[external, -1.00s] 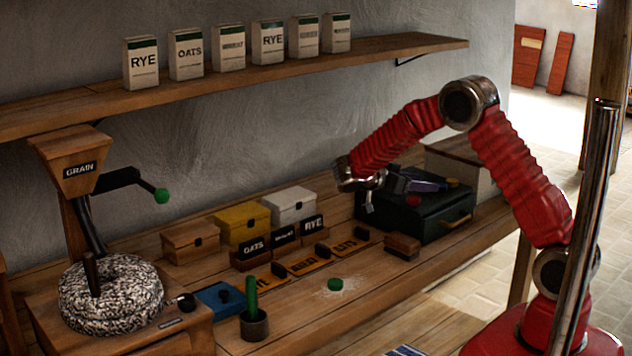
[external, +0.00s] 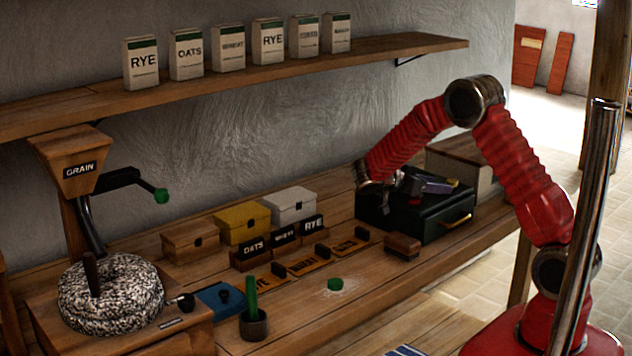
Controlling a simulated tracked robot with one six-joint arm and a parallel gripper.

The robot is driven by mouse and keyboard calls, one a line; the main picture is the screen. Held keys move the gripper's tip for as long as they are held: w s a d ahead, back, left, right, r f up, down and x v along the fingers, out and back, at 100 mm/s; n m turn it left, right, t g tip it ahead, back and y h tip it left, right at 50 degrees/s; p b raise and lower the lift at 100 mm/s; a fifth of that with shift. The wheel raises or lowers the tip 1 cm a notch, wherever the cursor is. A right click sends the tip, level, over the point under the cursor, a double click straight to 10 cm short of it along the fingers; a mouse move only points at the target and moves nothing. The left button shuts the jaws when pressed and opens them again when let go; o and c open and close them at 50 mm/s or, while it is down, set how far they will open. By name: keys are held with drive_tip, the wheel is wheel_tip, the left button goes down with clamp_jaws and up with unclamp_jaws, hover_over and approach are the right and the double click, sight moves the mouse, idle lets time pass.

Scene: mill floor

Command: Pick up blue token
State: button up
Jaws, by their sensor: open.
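A dark green box (external: 400,222) with a brass handle stands at the right of the bench. A flat blue-purple piece (external: 437,187) lies on its top; I cannot tell whether it is the blue token or a tray. A small yellow piece (external: 453,182) is at its far right. My gripper (external: 403,192) is open, low over the box top, left of the blue-purple piece. Its fingers are dark and small, and they partly hide the box top. I see nothing held.
A green token (external: 335,284) lies on the bench in pale powder. A brown block (external: 402,246) sits in front of the box. Label tiles and lidded boxes (external: 242,222) stand left. A blue pad (external: 220,298), a cup (external: 254,325) and the millstone (external: 112,297) are further left.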

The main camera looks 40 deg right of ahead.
drive_tip(key=shift+c, duration=0.2)
idle(0.3)
drive_tip(key=c, duration=1.1)
